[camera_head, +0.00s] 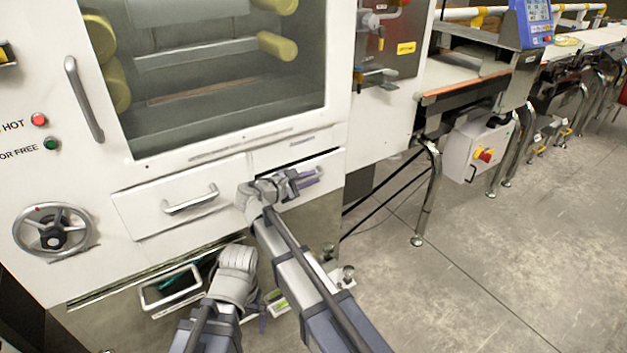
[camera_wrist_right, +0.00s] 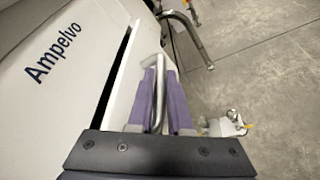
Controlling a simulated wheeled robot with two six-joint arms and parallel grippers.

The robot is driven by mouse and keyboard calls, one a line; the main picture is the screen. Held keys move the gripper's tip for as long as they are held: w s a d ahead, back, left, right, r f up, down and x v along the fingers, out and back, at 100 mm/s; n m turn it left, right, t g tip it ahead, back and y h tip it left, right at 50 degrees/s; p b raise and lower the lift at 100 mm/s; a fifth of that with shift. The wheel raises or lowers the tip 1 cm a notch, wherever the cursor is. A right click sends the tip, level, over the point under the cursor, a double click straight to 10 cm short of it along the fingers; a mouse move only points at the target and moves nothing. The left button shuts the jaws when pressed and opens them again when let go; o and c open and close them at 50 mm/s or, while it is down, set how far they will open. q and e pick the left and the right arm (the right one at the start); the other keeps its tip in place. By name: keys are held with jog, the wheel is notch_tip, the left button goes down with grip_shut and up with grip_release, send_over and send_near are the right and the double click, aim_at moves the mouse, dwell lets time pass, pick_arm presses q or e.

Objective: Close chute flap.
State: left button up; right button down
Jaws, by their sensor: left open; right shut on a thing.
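The chute flap appears to be the white panel (camera_head: 322,187) below the machine's window, right of the wide drawer front. Its edge and face (camera_wrist_right: 129,78) show in the right wrist view, with a dark gap between it and the machine front, so it stands partly open. My right gripper (camera_head: 306,179) is at the flap; its purple fingers (camera_wrist_right: 159,95) are shut on the flap's metal bar handle (camera_wrist_right: 160,65). My left gripper (camera_head: 262,312) is open, low in front of the machine's lower panel, largely hidden by its own wrist.
A closed drawer front with a handle (camera_head: 190,201) lies left of the flap. Further left are a handwheel (camera_head: 52,231) and a framed opening (camera_head: 171,287). A conveyor leg (camera_head: 428,195) stands to the right. Open concrete floor (camera_head: 500,265) lies beyond.

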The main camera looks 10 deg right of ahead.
pick_arm(q)
jog(key=shift+r, duration=0.15)
pick_arm(e)
jog(key=shift+w+a+r, duration=0.15)
jog(key=shift+w+r, duration=0.05)
jog(key=shift+w, duration=0.25)
jog(key=c, duration=1.1)
grip_release()
pick_arm(q)
jog(key=shift+r, duration=0.1)
pick_arm(e)
jog(key=shift+s, duration=0.15)
